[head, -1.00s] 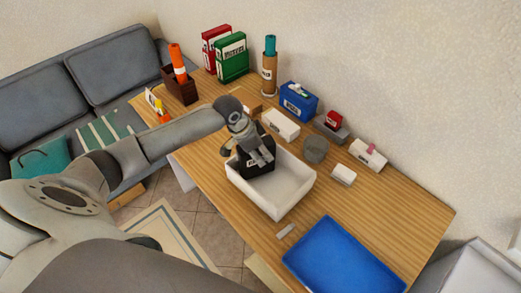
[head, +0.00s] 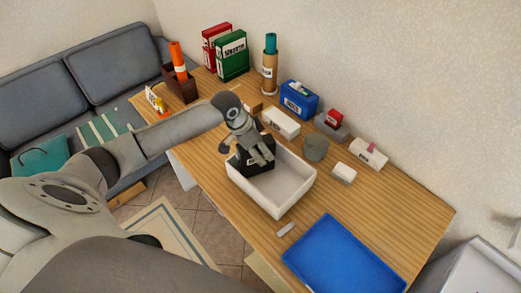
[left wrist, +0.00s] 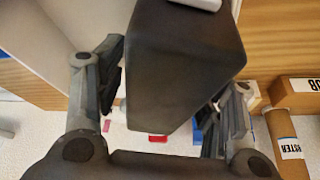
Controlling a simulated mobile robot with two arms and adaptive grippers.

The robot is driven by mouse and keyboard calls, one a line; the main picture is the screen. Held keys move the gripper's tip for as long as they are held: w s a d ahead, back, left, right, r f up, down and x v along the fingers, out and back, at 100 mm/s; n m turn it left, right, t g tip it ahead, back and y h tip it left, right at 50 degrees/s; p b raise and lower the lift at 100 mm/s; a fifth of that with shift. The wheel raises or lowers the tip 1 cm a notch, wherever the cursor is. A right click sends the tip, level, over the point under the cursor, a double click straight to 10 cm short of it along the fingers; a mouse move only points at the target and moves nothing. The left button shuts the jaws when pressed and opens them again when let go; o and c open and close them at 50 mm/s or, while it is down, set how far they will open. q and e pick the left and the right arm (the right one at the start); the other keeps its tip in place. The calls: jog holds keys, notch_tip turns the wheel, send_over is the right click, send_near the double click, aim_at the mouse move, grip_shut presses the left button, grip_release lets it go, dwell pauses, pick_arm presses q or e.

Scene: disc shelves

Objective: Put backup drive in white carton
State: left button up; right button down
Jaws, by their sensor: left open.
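The backup drive, a black box (head: 258,167) with a pale label, is inside the white carton (head: 274,203), at its far left end. My left gripper (head: 262,153) is open over the drive. In the left wrist view the dark drive (left wrist: 185,65) fills the space between the two spread fingers (left wrist: 165,105), with a gap at the left finger. A pale carton wall (left wrist: 50,45) shows at the left there. Whether the drive rests flat on the carton floor is hidden. My right gripper is out of view.
A blue tray (head: 340,258) lies at the table's near end, with a small white piece (head: 286,229) beside it. A grey round pot (head: 315,148), white boxes (head: 281,122) and a blue bin (head: 299,100) stand behind the carton. The wall closes off the back.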

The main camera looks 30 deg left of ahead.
pick_arm(q)
jog(key=b+v, duration=0.1)
jog(key=v, duration=1)
jog(key=shift+s, duration=0.1)
